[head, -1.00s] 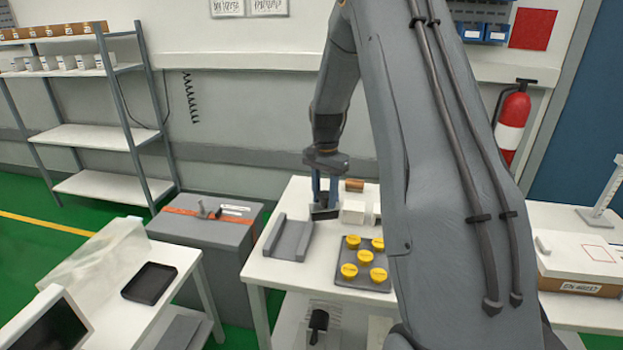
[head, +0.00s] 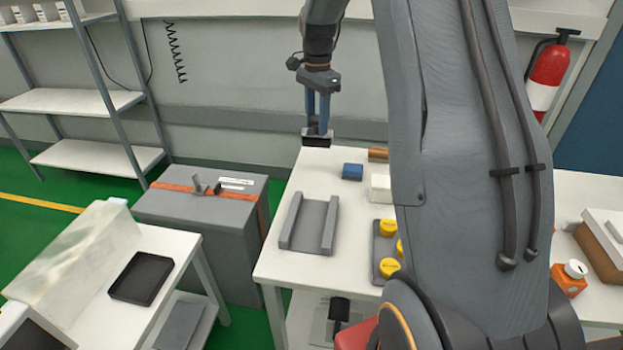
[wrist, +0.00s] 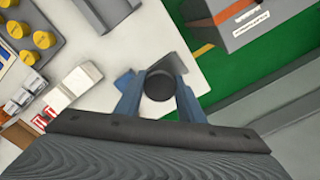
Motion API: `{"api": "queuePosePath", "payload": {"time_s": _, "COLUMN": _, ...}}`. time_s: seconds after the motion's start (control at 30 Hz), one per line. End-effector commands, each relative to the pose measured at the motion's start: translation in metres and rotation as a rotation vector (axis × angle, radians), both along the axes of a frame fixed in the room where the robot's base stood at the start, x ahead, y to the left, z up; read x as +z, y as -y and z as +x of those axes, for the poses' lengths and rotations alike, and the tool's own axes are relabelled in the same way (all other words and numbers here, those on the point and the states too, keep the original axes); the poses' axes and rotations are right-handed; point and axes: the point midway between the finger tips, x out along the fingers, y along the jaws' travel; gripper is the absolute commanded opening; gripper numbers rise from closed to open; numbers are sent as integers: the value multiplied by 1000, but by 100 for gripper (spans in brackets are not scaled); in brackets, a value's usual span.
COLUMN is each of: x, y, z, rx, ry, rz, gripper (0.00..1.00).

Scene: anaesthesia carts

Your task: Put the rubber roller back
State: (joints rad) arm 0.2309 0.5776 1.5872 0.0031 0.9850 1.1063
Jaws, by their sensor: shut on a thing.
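My gripper (head: 317,118) points down over the table's far left corner, with its blue fingers shut on a dark piece, the rubber roller (head: 316,141). In the wrist view my gripper (wrist: 158,92) has the roller's round black end (wrist: 158,86) between the fingers, with a grey plate-like part beside it. The roller appears raised above the tabletop; the exact height is unclear. A grey channel-shaped cradle (head: 311,226) with two raised sides lies empty on the table, nearer the camera than my gripper. It shows partly in the wrist view (wrist: 108,10).
The white table (head: 275,262) also carries a blue block (head: 352,171), a white block (head: 380,188), a brown piece (head: 378,155) and a grey tray with yellow-capped pieces (head: 388,227). A grey bin (head: 212,220) stands left of it. A black tray (head: 141,278) lies on another table.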

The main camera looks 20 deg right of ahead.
Motion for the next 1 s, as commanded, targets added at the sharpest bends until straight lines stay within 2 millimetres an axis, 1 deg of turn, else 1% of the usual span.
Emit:
{"api": "queuePosePath", "payload": {"time_s": 0.03, "x": 1, "y": -2, "z": 4, "rx": -18, "ry": 3, "rz": 0, "gripper": 14}}
{"api": "queuePosePath", "payload": {"time_s": 0.13, "x": 0, "y": -6, "z": 5, "rx": -41, "ry": 0, "rz": 0, "gripper": 14}}
{"api": "queuePosePath", "payload": {"time_s": 0.17, "x": -3, "y": -6, "z": 5, "rx": -43, "ry": -1, "rz": 0, "gripper": 14}}
{"api": "queuePosePath", "payload": {"time_s": 0.4, "x": -42, "y": -8, "z": 4, "rx": -42, "ry": -2, "rz": 0, "gripper": 14}}
{"api": "queuePosePath", "payload": {"time_s": 0.67, "x": -63, "y": -9, "z": 5, "rx": -40, "ry": -1, "rz": 0, "gripper": 14}}
{"api": "queuePosePath", "payload": {"time_s": 0.83, "x": -87, "y": -9, "z": 4, "rx": -40, "ry": -2, "rz": 0, "gripper": 14}}
{"api": "queuePosePath", "payload": {"time_s": 0.9, "x": -91, "y": -9, "z": 5, "rx": -40, "ry": 1, "rz": 0, "gripper": 14}}
{"api": "queuePosePath", "payload": {"time_s": 1.0, "x": -92, "y": -9, "z": 5, "rx": -40, "ry": 2, "rz": 0, "gripper": 14}}
